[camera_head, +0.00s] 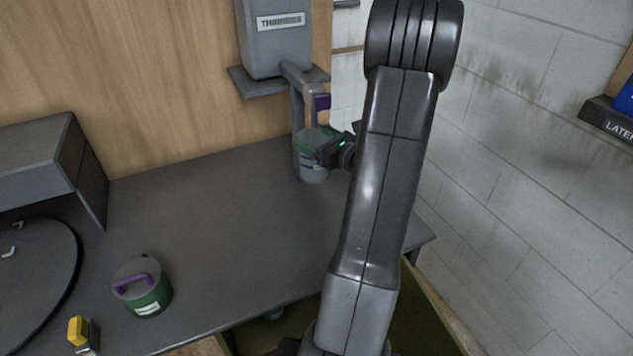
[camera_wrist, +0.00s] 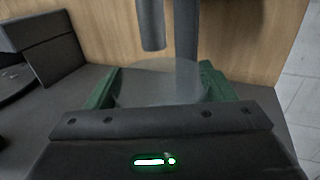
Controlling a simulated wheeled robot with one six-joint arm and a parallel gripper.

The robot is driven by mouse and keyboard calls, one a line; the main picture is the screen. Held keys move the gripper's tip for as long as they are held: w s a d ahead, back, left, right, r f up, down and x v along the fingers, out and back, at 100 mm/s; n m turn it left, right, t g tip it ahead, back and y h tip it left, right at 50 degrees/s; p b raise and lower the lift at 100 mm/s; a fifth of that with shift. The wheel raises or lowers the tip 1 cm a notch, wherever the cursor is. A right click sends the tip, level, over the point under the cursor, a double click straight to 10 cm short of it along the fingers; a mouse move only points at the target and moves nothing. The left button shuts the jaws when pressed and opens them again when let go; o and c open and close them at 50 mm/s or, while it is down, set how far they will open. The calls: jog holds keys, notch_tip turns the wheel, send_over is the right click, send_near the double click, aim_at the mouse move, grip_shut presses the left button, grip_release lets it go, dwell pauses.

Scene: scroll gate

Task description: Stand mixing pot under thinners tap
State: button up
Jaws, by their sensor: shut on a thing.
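The mixing pot (camera_head: 313,173) is a grey, upright cylinder at the back right of the bench. My gripper (camera_head: 318,143) is shut on it near its rim, with a green finger on each side. The pot's round top (camera_wrist: 160,85) shows between the fingers in the wrist view. The thinners tank (camera_head: 275,40) is a grey box on the wooden wall. In the wrist view the tap's spout (camera_wrist: 152,28) ends above the pot's far part. I cannot tell whether the pot's base touches the bench.
The grey bench (camera_head: 215,220) is clear in the middle. A green lidded pot (camera_head: 147,300) with a purple handle stands at the front left, near a yellow-topped object (camera_head: 78,330). A dark round plate (camera_head: 40,265) and a grey hood (camera_head: 50,160) are at left.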

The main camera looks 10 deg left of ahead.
aim_at(315, 167)
notch_tip(315, 167, down, 9)
jog(key=shift+r+p, duration=0.1)
jog(key=shift+p, duration=0.55)
jog(key=shift+f, duration=0.2)
jog(key=shift+f, duration=0.1)
jog(key=shift+f+b, duration=0.15)
jog(key=shift+b, duration=0.15)
jog(key=o, duration=1.7)
jog(key=shift+o, duration=0.2)
jog(key=shift+r+p, duration=0.3)
jog(key=shift+p, duration=0.05)
jog(key=b+v, duration=0.3)
jog(key=v, duration=0.9)
